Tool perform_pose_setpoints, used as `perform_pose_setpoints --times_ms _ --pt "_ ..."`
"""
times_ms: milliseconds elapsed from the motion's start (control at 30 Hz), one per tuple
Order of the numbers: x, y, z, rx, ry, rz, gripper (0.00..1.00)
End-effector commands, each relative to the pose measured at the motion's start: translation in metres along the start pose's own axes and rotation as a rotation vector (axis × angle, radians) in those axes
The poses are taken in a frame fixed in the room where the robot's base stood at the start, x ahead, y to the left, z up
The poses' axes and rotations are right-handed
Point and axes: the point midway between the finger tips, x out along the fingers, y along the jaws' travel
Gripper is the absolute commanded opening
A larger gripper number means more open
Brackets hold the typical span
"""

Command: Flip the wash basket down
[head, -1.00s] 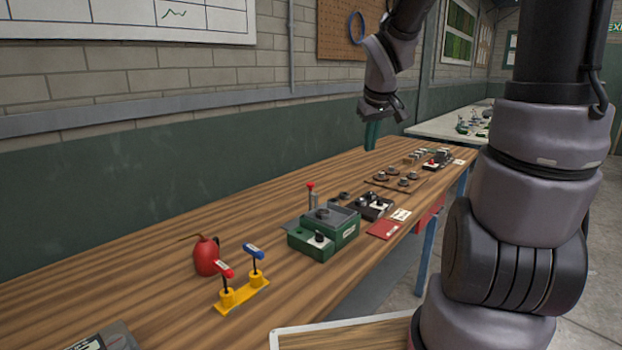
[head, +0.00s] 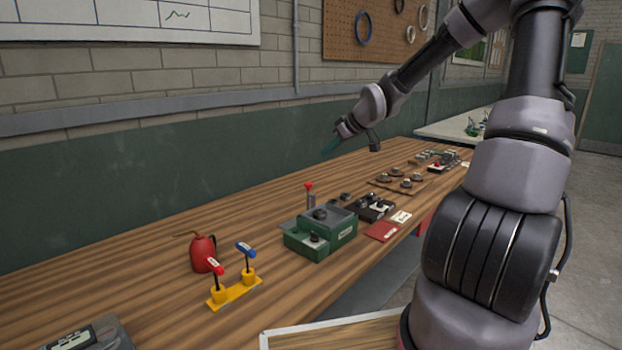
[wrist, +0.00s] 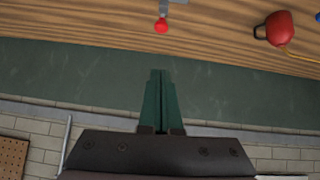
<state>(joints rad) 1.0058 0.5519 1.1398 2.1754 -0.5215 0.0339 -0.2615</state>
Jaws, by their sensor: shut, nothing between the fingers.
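A green bench unit (head: 341,236) with a grey tray-like top stands mid-bench in the head view. A red-tipped upright lever (head: 309,192) rises at its back left. No part is plainly marked as the wash basket, and I cannot tell which one it is. My gripper (head: 331,146) is above the bench's back, near the green wall, clear of the unit. In the wrist view its green fingers (wrist: 158,77) are together and empty. The red tip also shows at the top of the wrist view (wrist: 161,25), apart from the fingers.
A red oil can (head: 203,254) and a yellow stand (head: 235,292) with red and blue handles are left of the unit. Black boxes (head: 374,208), a red booklet (head: 382,231) and discs on a board (head: 400,182) lie to the right. The bench's back left is clear.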

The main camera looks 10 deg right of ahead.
Motion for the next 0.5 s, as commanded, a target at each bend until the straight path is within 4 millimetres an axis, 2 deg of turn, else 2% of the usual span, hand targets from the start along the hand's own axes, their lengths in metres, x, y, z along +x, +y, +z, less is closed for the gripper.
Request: perform_pose_setpoints --times_ms 300,500 --pt "0.002 -0.001 0.000 0.000 -0.002 -0.001 0.00" --pt "0.019 -0.002 0.000 0.000 -0.004 -0.004 0.00"
